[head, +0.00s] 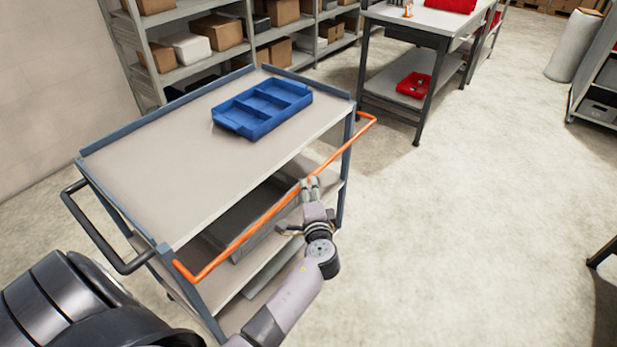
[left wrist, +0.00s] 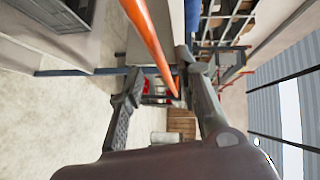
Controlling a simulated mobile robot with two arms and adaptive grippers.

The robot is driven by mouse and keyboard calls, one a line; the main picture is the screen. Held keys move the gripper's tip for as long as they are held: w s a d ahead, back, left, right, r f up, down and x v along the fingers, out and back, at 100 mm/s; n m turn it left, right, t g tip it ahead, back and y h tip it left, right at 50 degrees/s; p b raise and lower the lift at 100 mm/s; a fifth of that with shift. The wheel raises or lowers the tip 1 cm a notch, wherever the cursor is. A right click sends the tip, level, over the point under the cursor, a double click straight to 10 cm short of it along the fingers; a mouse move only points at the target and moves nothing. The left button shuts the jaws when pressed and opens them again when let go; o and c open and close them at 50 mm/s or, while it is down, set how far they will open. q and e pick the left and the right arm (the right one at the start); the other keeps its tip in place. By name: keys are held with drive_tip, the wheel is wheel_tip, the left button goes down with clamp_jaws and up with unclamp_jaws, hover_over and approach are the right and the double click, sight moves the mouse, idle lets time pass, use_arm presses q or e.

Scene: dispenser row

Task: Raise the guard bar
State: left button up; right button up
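The orange guard bar (head: 270,213) runs along the near long side of a grey cart (head: 150,150), below the level of its top shelf. My left gripper (head: 310,183) is at the bar, right of its middle. In the left wrist view, the fingers of my left gripper (left wrist: 163,75) stand apart, and the orange bar (left wrist: 150,40) shows between them, running away from the camera. I cannot tell whether the fingers touch it. My right gripper is not in view.
A blue divided tray (head: 262,108) lies on the cart's top. A black push handle (head: 100,235) sticks out at its left end. Shelves with boxes (head: 215,32) stand behind, and a workbench (head: 425,22) stands at the back right. The floor (head: 460,220) right of the cart is clear.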

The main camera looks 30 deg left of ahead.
sight(308, 178)
use_arm(q)
drive_tip(key=shift+x, duration=2.8)
drive_tip(key=shift+c, duration=0.3)
drive_tip(key=shift+f, duration=0.1)
clamp_jaws()
